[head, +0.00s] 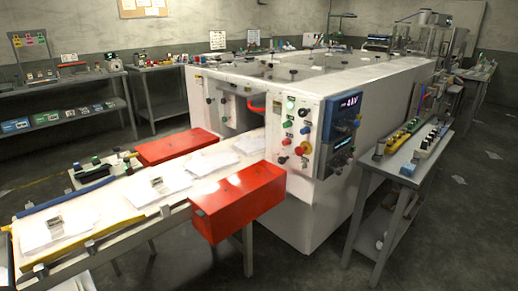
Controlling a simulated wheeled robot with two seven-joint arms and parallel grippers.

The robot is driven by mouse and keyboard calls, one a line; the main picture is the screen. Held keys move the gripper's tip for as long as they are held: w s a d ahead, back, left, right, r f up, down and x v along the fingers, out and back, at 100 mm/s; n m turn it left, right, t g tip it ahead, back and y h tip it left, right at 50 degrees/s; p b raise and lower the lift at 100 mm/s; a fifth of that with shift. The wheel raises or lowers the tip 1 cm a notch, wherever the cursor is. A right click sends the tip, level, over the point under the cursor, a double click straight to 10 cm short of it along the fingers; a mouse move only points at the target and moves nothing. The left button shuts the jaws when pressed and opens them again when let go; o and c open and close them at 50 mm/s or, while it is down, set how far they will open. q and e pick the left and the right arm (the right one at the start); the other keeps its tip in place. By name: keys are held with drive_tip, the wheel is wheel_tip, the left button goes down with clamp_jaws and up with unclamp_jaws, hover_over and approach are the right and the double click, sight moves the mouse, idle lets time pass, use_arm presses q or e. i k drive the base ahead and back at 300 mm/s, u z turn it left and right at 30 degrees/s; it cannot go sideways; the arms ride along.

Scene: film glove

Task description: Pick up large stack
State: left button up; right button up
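Several stacks of white film or paper sheets lie on the white conveyor bed (108,205) at the left. The stack nearest me (40,238) looks the largest, with a small grey object (55,222) on top. A second stack (170,182) lies mid-bed, also with a small grey object on it. A third, flatter stack (212,163) lies closer to the machine, and more sheets (250,145) lie by its opening. I cannot judge the stack heights well. Neither of my grippers shows in the head view.
Red boxes (238,200) (176,147) flank the bed at the white machine (335,200), which carries buttons and a display. A bench (400,165) with small parts stands right. Shelves (70,105) stand at the back left. The floor (470,225) at right is mostly clear.

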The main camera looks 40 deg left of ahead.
sight(147, 192)
drive_tip(key=i, duration=1.15)
drive_tip(key=u, duration=2)
drive_tip(key=i, duration=0.7)
drive_tip(key=u, duration=0.65)
